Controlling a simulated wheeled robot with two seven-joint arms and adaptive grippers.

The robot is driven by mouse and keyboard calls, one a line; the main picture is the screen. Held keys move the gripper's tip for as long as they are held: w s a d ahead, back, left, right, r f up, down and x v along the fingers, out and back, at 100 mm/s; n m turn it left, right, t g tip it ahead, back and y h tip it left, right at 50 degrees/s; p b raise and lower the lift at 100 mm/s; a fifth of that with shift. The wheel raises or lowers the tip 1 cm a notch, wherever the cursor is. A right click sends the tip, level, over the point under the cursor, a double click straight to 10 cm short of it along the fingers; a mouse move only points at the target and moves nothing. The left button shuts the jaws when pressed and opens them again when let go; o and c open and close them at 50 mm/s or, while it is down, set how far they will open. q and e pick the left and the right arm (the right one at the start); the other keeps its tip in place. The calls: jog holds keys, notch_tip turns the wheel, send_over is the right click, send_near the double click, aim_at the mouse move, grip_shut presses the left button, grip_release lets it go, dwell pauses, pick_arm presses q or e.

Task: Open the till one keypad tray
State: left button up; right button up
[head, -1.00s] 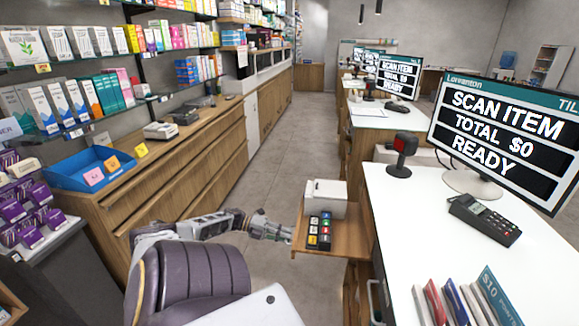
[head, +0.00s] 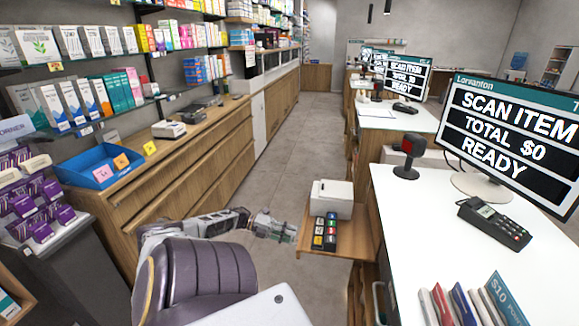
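The keypad tray (head: 345,243) is a wooden shelf that sticks out to the left from under the near white counter. On it lie a dark keypad with coloured keys (head: 325,232) and a white box-shaped device (head: 332,199). My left gripper (head: 291,232) is at the tray's left edge, at about tray height. It looks very close to the edge, but I cannot tell whether it touches or grips it. Its fingers are small and partly hidden. My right gripper is not in view.
The near counter (head: 408,212) carries a scanner (head: 409,157), a till screen (head: 512,130), a card terminal (head: 493,222) and upright leaflets (head: 468,305). Wooden drawers (head: 205,165) line the left side. The grey aisle floor (head: 300,140) between them is clear.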

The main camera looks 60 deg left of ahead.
pick_arm(q)
jog(key=v, duration=1.1)
jog(key=shift+s, duration=0.2)
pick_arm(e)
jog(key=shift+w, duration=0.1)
pick_arm(q)
jog(key=shift+a, duration=0.15)
